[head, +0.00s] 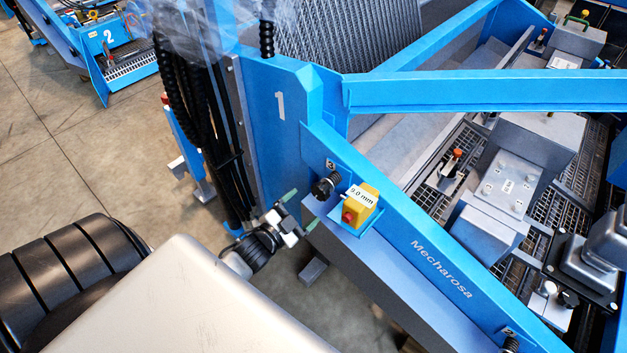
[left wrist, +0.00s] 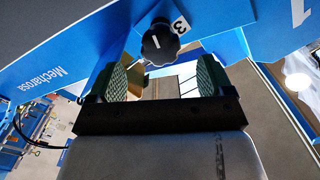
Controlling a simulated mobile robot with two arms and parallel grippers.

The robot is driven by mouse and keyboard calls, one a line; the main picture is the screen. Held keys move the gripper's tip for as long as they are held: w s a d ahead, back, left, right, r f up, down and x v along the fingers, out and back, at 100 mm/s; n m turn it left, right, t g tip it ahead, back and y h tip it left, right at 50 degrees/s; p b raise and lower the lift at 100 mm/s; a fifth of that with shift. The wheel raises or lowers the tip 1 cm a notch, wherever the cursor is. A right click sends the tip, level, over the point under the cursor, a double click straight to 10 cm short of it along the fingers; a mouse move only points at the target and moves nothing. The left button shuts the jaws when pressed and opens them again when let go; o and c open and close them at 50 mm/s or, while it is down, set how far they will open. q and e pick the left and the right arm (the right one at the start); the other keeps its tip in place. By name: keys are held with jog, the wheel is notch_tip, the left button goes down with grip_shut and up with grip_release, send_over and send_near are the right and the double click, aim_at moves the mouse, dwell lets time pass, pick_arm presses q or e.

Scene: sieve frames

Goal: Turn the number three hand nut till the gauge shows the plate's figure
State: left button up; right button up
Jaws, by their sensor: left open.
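The number three hand nut (head: 325,187) is a black lobed knob on the blue frame of the machine. In the left wrist view the hand nut (left wrist: 160,43) shows a white line on its face, with a white tag "3" (left wrist: 180,25) beside it. A yellow gauge box (head: 368,196) next to the nut reads "9.0 mm". My left gripper (head: 301,210) is open and empty, its green-padded fingers just short of the nut. In the left wrist view the nut appears centred beyond the gap between the fingers (left wrist: 160,80). A label plate (head: 507,186) inside the machine is too small to read surely.
The blue beam marked "Mecharosa" (head: 441,268) runs down to the right, with another black knob (head: 510,342) near its lower end. A blue post marked "1" (head: 280,105) and black hoses (head: 208,120) stand left of the nut. Bare floor (head: 70,150) lies at left.

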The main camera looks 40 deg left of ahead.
pick_arm(q)
jog(key=s, duration=0.3)
jog(key=shift+s+a, duration=0.15)
jog(key=shift+s, duration=0.15)
jog(key=s+d+f+n+g+p, duration=0.1)
jog(key=s+f+g, duration=0.2)
jog(key=f, duration=0.4)
jog(key=s+d+f+n+g+y+p, duration=0.1)
jog(key=s+f+n+g, duration=0.1)
jog(key=s+f, duration=0.35)
jog(key=s+d+f+n+g, duration=0.1)
jog(key=f+g, duration=0.2)
jog(key=f, duration=0.6)
jog(key=s+d+f+g, duration=0.2)
jog(key=s+f+g, duration=0.1)
jog(key=s, duration=0.5)
jog(key=s+d+f+n+g+p, duration=0.1)
jog(key=s+d+f+g, duration=0.1)
jog(key=s+f, duration=0.3)
jog(key=s+d+f+g+p, duration=0.1)
jog(key=s+d+f+g, duration=0.2)
jog(key=s, duration=0.8)
jog(key=shift+f+g, duration=0.5)
jog(key=shift+f, duration=0.05)
